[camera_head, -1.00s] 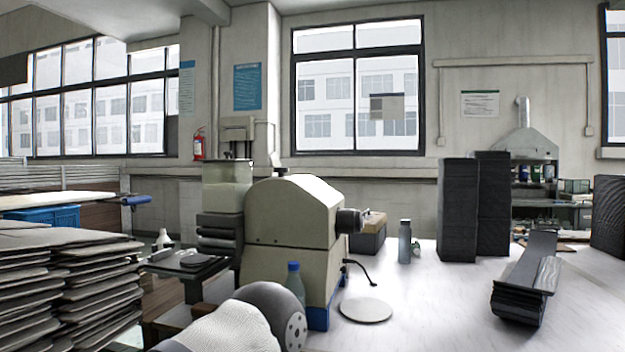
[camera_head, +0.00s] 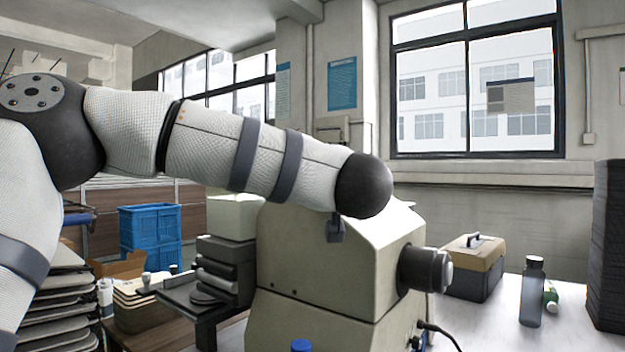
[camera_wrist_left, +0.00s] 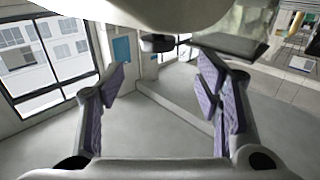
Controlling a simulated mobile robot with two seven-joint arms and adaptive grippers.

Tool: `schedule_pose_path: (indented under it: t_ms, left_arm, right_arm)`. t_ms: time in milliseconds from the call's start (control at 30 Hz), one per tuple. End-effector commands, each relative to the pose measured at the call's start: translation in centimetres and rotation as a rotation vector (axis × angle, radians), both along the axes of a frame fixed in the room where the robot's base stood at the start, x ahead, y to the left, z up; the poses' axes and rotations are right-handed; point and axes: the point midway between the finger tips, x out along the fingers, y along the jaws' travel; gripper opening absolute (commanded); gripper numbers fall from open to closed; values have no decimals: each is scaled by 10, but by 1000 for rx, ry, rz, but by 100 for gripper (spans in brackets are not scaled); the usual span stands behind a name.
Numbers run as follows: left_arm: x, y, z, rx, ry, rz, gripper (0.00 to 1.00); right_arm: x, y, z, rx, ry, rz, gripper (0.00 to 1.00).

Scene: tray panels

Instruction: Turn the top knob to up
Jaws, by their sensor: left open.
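A cream machine (camera_head: 335,270) stands on the white table in the head view, with a black round cylinder (camera_head: 425,268) sticking out of its right side. I cannot tell whether this cylinder is the top knob, and no other clear knob shows. My left arm reaches across in front of the machine's upper part, and its rounded black end hides part of the machine's top. My left gripper shows in the left wrist view (camera_wrist_left: 162,72) with its two fingers wide apart and nothing between them. In the head view it is mostly hidden behind the arm. My right gripper is not in view.
A toolbox (camera_head: 476,266) and a grey bottle (camera_head: 532,292) stand on the table right of the machine. A tall black stack (camera_head: 609,250) is at the right edge. Blue crates (camera_head: 150,230) and stacked dark panels (camera_head: 55,305) are at the left. A cable hangs near the machine's front.

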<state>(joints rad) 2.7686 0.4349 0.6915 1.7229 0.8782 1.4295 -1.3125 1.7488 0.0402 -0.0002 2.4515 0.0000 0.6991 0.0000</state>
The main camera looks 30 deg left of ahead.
Motion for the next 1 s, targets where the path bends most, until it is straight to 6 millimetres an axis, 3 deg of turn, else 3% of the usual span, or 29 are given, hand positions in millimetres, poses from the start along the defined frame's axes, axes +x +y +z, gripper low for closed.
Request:
schedule_pose_path:
  t_ms: [100, 300, 633, 833, 867, 1000]
  left_arm:
    - [24, 21, -3, -3, 4, 3, 58]
    - [49, 42, -1, -1, 2, 1, 58]
    - [55, 46, -1, 2, 3, -1, 58]
    - [55, 46, -1, 1, 2, -1, 15]
    - [55, 46, -1, 1, 2, -1, 11]
    - [54, 46, -1, 1, 2, -2, 11]
  right_arm:
    - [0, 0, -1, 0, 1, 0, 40]
    - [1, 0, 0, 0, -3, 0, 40]
    - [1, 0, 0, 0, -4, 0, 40]
    - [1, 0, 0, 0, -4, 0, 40]
    - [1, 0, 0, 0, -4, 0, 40]
    - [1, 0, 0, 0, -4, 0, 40]
